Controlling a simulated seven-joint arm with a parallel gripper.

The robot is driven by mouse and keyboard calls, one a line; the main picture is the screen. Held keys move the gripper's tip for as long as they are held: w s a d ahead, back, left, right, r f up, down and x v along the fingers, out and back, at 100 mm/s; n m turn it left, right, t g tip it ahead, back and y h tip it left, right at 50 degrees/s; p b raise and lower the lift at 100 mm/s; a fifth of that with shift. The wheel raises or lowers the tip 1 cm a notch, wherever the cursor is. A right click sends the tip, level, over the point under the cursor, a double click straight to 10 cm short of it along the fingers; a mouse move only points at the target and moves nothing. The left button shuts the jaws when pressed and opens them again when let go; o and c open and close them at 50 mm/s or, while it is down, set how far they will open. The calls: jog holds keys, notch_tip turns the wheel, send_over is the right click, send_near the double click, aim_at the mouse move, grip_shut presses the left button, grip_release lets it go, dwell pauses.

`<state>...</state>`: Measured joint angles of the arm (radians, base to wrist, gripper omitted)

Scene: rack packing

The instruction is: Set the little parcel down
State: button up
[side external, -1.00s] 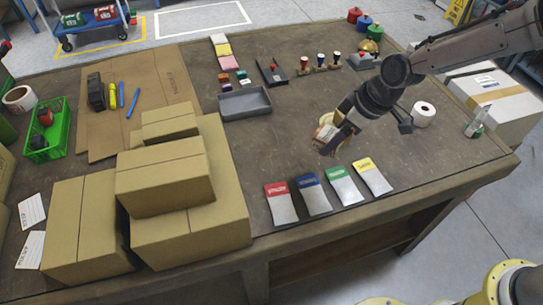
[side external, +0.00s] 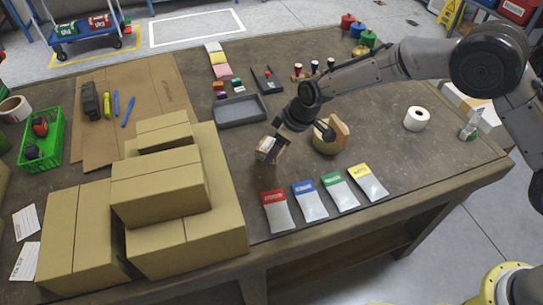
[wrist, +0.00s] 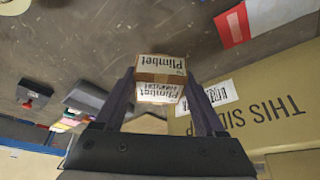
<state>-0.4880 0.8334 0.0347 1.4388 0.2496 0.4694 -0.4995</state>
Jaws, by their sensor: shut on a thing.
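The little parcel (wrist: 160,78) is a small brown box with a white printed label. In the wrist view it sits between the two fingers of my gripper (wrist: 163,95), which is shut on it. In the side view the parcel (side external: 267,152) is at the tip of my gripper (side external: 272,147), right of the stacked cartons and in front of the grey tray. The parcel looks tilted there. I cannot tell how high it is above the worktable (side external: 240,165).
Stacked cartons (side external: 160,190) stand at left. Colored packets (side external: 310,200) lie along the front edge. A grey tray (side external: 241,110) is behind the gripper. A tan round object (side external: 338,135) stands to its right, and a white roll (side external: 416,118) farther right.

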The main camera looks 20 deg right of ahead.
jog(key=shift+w+a+f, duration=0.25)
jog(key=shift+w+f, duration=0.25)
jog(key=shift+f, duration=0.15)
jog(key=shift+w+f, duration=0.1)
jog(key=shift+f, duration=1.55)
jog(key=shift+f, duration=0.15)
jog(key=o, duration=1.4)
jog(key=v, duration=1.2)
jog(key=shift+a, duration=0.1)
